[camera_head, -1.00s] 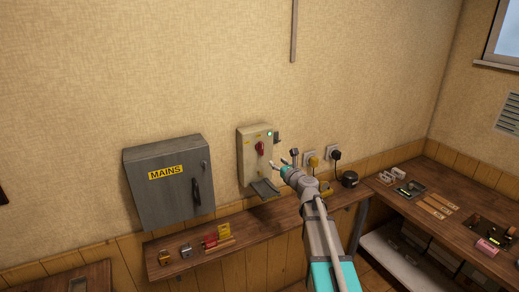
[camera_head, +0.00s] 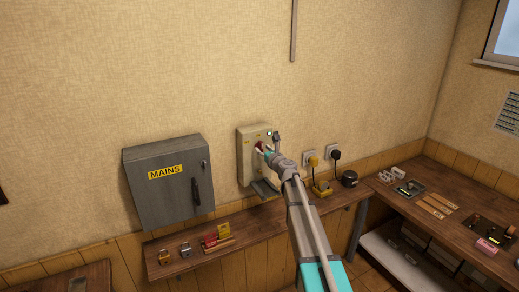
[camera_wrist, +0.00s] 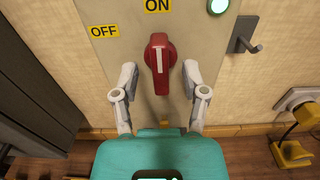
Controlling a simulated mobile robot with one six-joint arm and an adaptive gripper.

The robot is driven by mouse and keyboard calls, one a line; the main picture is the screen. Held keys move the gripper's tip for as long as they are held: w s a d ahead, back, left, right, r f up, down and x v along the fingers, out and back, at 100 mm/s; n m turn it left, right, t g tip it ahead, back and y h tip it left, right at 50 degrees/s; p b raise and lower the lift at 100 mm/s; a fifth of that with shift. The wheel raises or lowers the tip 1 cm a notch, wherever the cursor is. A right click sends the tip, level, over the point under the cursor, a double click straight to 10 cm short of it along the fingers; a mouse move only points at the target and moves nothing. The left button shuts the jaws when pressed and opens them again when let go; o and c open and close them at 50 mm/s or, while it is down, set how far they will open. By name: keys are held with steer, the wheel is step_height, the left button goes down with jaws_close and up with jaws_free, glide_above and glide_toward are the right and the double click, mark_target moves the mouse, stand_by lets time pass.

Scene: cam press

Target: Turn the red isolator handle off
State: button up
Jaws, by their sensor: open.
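The red isolator handle (camera_wrist: 160,58) is on the front of a pale box in the wrist view. Its white line stands upright, toward the yellow ON label (camera_wrist: 158,5). The yellow OFF label (camera_wrist: 104,31) is to its upper left. My gripper (camera_wrist: 158,75) is open, with one finger on each side of the handle's lower part.
A green lamp (camera_wrist: 218,6) is lit at the box's top right. A hook (camera_wrist: 243,37) sticks out on its right side. A grey MAINS cabinet (camera_head: 150,195) hangs to the left. Below is a wooden shelf (camera_head: 185,262) with padlocks. Plugged sockets (camera_head: 309,157) are at right.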

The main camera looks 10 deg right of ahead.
steer(key=shift+x, duration=0.95)
